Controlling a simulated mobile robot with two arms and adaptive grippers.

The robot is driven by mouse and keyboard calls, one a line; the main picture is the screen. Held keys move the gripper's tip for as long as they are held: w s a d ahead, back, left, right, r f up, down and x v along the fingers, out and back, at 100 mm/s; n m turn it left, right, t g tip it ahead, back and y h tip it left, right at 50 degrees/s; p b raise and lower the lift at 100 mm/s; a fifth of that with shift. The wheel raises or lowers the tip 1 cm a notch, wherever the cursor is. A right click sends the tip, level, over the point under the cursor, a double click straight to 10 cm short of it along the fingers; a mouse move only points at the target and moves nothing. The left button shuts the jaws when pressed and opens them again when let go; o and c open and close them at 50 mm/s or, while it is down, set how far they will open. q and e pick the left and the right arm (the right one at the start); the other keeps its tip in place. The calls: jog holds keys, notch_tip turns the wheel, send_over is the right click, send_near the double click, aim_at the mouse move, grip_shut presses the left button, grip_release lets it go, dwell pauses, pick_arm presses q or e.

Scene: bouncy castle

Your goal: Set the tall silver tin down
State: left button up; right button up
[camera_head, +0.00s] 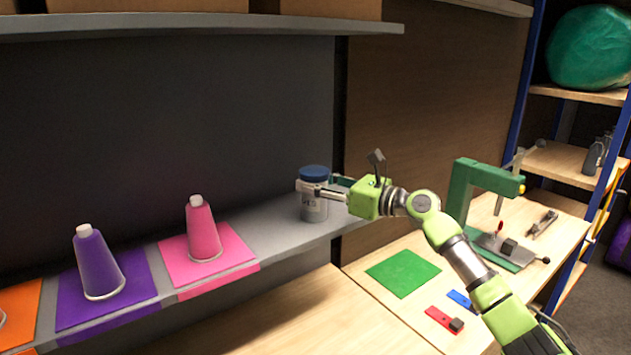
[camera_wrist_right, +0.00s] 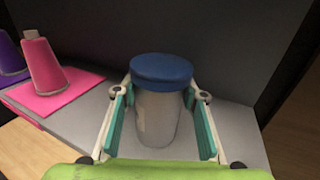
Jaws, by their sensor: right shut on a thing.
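The tall silver tin (camera_head: 313,207) has a blue lid and a label with dark lettering. It is upright at the right end of the grey shelf, and its base looks on or just above the surface; I cannot tell which. My right gripper (camera_head: 325,190) is shut on it from the right, around its upper part. In the right wrist view the tin (camera_wrist_right: 158,118) stands between the two teal finger pads of the gripper (camera_wrist_right: 160,115). My left gripper is not in view.
The grey shelf (camera_head: 268,230) also holds a pink cone (camera_head: 203,232) and a purple cone (camera_head: 98,266) on coloured mats. An upper shelf (camera_head: 200,24) runs above. A wooden bench (camera_head: 380,310) below right carries a green mat (camera_head: 403,273) and a green press (camera_head: 485,180).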

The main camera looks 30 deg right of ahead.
jog(key=o, duration=1.1)
jog(key=shift+a+f, duration=0.1)
jog(key=shift+o, duration=0.2)
jog(key=shift+s+d, duration=0.25)
jog(key=shift+s, duration=0.05)
jog(key=b+v, duration=0.5)
jog(key=v, duration=0.6)
jog(key=shift+s, duration=0.1)
